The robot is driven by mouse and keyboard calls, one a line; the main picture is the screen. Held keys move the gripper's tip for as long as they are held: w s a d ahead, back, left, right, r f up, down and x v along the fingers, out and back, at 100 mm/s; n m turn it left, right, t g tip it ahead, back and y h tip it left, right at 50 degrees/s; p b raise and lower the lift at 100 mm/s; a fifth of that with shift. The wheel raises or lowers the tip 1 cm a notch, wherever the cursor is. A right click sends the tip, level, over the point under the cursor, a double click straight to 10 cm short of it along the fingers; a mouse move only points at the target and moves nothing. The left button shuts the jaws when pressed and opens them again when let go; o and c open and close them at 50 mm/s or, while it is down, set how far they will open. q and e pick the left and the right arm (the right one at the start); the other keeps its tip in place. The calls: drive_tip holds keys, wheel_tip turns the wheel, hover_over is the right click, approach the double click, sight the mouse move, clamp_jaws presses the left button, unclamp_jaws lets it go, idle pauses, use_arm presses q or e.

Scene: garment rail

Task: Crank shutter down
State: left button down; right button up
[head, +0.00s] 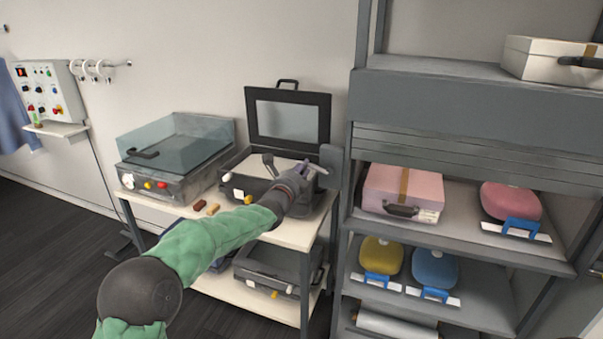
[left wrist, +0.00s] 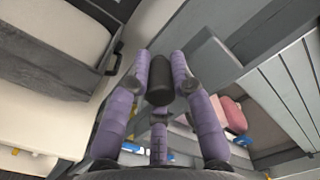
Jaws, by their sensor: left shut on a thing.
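The grey slatted shutter (head: 440,145) shows as a short strip of slats below its housing (head: 450,108) on the shelf unit. The compartment under it stands open. A grey crank box (head: 331,160) sits on the left post of the unit. My left gripper (head: 303,172) reaches to this box, at the crank's pale arm (head: 317,168). In the left wrist view, the purple fingers are shut on the dark cylindrical crank handle (left wrist: 159,88). In the head view the handle is mostly hidden by the gripper. My right gripper is out of view.
A pink case (head: 403,190) and a rose-coloured bag (head: 511,201) stand in the compartment below the shutter. A cart (head: 290,236) with an open-lidded black case (head: 289,118) and a clear-lidded box (head: 178,142) stands left of the crank, close under my left arm.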

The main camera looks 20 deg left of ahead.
use_arm(q)
drive_tip(key=shift+r, duration=0.2)
drive_tip(key=shift+d, duration=0.1)
drive_tip(key=c, duration=1.1)
unclamp_jaws()
drive_tip(key=shift+f, duration=0.1)
drive_tip(key=shift+o, duration=0.2)
drive_tip(key=shift+s, duration=0.55)
drive_tip(key=s, duration=1)
drive_tip(key=shift+s+a+f, duration=0.2)
drive_tip(key=shift+s+a, duration=0.05)
drive_tip(key=shift+s, duration=0.15)
